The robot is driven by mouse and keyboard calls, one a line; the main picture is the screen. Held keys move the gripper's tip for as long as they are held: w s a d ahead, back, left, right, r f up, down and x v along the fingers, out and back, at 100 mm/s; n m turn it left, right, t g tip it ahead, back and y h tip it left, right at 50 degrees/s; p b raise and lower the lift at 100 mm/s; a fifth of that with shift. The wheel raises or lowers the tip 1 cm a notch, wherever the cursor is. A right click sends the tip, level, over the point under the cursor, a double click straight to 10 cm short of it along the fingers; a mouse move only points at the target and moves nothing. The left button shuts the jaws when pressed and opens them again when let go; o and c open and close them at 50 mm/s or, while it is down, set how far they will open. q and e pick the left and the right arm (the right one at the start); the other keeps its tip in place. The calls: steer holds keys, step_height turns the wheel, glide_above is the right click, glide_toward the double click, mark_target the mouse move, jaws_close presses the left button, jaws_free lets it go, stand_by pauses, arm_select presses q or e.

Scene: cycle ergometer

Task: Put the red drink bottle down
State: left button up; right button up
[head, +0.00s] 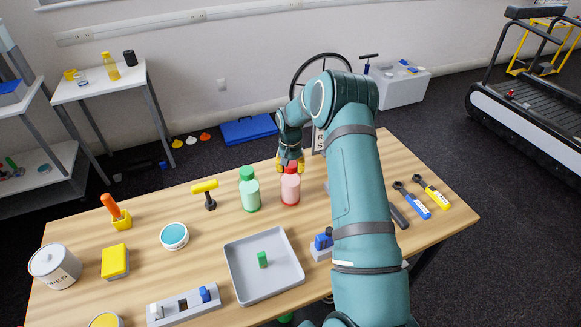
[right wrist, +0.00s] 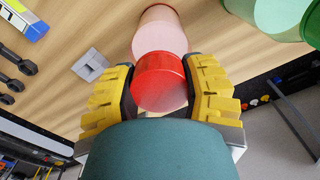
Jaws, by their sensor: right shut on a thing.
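The red drink bottle (head: 290,189), with a translucent pink body and a red cap, is upright at the far side of the wooden table (head: 150,210). My right gripper (head: 290,163) comes down from above and is shut on its top. In the right wrist view, the yellow fingers of the right gripper (right wrist: 165,92) sit on both sides of the red bottle's cap (right wrist: 160,80). The base appears at or just above the tabletop; I cannot tell whether it touches. My left gripper is not in view.
A green bottle (head: 249,190) stands close on the left of the red one. A yellow-headed mallet (head: 206,190) is further left. A grey tray (head: 240,280) with a small green block lies in front. Wrenches (head: 412,200) lie to the right, beyond my arm.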

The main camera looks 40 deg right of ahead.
steer(key=o, duration=1.3)
steer(key=shift+r, duration=0.1)
step_height(320, 180, up, 12)
